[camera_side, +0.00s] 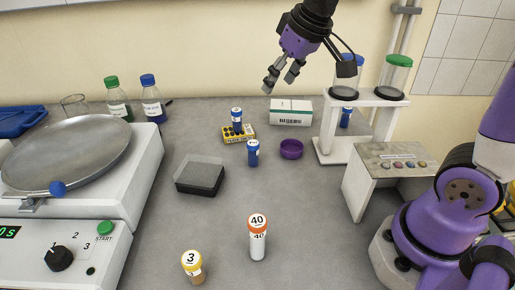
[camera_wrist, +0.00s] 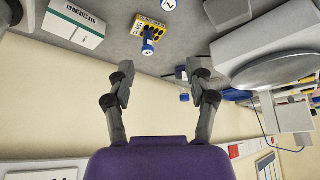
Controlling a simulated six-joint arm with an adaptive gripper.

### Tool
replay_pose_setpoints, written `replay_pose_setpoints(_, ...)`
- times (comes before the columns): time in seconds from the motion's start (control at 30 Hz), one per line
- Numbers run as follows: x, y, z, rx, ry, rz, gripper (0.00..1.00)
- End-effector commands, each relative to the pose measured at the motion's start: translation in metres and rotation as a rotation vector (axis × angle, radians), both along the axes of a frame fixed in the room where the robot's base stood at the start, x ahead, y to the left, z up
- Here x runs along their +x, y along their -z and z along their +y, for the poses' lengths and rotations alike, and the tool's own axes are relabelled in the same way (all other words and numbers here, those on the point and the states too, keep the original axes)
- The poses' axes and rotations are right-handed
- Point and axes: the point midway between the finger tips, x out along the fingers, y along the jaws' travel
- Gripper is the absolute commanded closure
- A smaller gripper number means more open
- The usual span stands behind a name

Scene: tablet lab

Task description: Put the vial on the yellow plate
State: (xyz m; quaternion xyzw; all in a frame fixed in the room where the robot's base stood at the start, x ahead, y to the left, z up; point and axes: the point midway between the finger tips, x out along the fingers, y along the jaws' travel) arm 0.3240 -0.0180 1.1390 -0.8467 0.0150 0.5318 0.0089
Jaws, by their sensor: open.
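A small yellow plate (camera_side: 246,138) with dark markings lies on the grey bench; it also shows in the wrist view (camera_wrist: 139,25). A blue vial with a white-topped cap (camera_side: 237,120) appears to stand upright on it, also seen in the wrist view as a blue vial (camera_wrist: 148,44). A second blue vial (camera_side: 253,153) stands upright on the bench just in front of the plate. My gripper (camera_side: 279,82) is open and empty, high above the bench's back.
A white carton (camera_side: 291,117), purple bowl (camera_side: 291,150) and black box (camera_side: 200,179) surround the plate area. A white rack (camera_side: 330,134) with jars stands right. A balance (camera_side: 142,165) and bottles (camera_side: 152,103) stand left.

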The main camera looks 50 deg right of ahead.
Motion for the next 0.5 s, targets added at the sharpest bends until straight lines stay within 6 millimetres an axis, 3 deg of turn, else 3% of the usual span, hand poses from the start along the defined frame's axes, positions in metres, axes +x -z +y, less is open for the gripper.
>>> replay_pose_setpoints(0.03, -0.025, -0.001, 0.005, -0.001, -0.008, -0.015, 0.37)
replay_pose_setpoints(0.1, -0.055, 0.005, 0.01, -0.001, -0.016, -0.025, 0.37)
replay_pose_setpoints(0.2, -0.088, 0.017, 0.015, 0.0, -0.026, -0.036, 0.37)
replay_pose_setpoints(0.33, -0.113, 0.031, 0.018, 0.0, -0.033, -0.042, 0.37)
replay_pose_setpoints(0.5, -0.122, 0.038, 0.019, 0.0, -0.035, -0.042, 0.37)
